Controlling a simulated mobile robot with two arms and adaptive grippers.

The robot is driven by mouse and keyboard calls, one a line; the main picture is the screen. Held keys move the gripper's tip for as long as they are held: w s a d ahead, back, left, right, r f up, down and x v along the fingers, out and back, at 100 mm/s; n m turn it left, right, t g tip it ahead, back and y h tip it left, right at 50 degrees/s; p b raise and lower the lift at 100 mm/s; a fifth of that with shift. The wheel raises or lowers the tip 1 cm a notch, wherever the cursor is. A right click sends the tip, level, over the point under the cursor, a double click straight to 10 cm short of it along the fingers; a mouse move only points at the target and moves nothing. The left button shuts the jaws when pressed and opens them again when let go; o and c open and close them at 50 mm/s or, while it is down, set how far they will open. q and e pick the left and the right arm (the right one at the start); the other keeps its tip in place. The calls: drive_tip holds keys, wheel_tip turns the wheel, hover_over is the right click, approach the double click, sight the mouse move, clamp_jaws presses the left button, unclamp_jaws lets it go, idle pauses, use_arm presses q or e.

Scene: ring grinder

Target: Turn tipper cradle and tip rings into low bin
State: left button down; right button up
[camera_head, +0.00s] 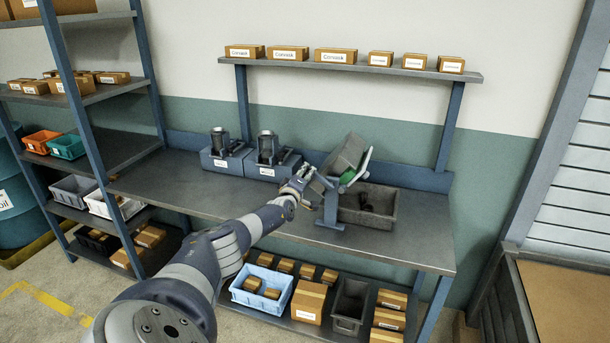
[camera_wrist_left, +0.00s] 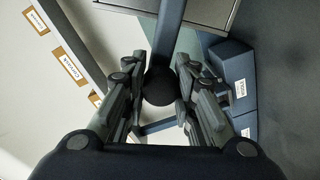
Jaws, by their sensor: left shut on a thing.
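The tipper cradle (camera_head: 331,204) stands on the bench, with a grey crate (camera_head: 347,150) held in it, tilted to the right. The low grey bin (camera_head: 383,220) sits just right of the stand, under the crate's lower end, with several dark pieces (camera_head: 367,208) inside. My left gripper (camera_head: 306,173) is left of the cradle. In the left wrist view its fingers close on a round dark knob (camera_wrist_left: 160,86) at the end of a blue lever (camera_wrist_left: 168,38). My right gripper is out of view.
Two grey-blue machines (camera_head: 223,157) (camera_head: 268,161) stand left of the cradle on the bench. A shelf with several cartons (camera_head: 336,55) runs above. Bins and cartons fill the lower shelf. The bench (camera_head: 165,190) is bare at its left end.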

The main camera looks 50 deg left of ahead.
use_arm(q)
drive_tip(key=shift+w+r, duration=0.1)
drive_tip(key=shift+r, duration=0.05)
drive_tip(key=c, duration=1.2)
unclamp_jaws()
drive_tip(key=shift+d, duration=0.1)
drive_tip(key=shift+c, duration=0.2)
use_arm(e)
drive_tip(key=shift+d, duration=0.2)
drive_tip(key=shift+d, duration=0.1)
use_arm(q)
drive_tip(key=shift+f, duration=0.2)
drive_tip(key=shift+s+d+f, duration=0.2)
drive_tip(key=shift+s+d, duration=0.05)
drive_tip(key=shift+s, duration=0.05)
drive_tip(key=v, duration=1.1)
drive_tip(key=shift+r, duration=0.3)
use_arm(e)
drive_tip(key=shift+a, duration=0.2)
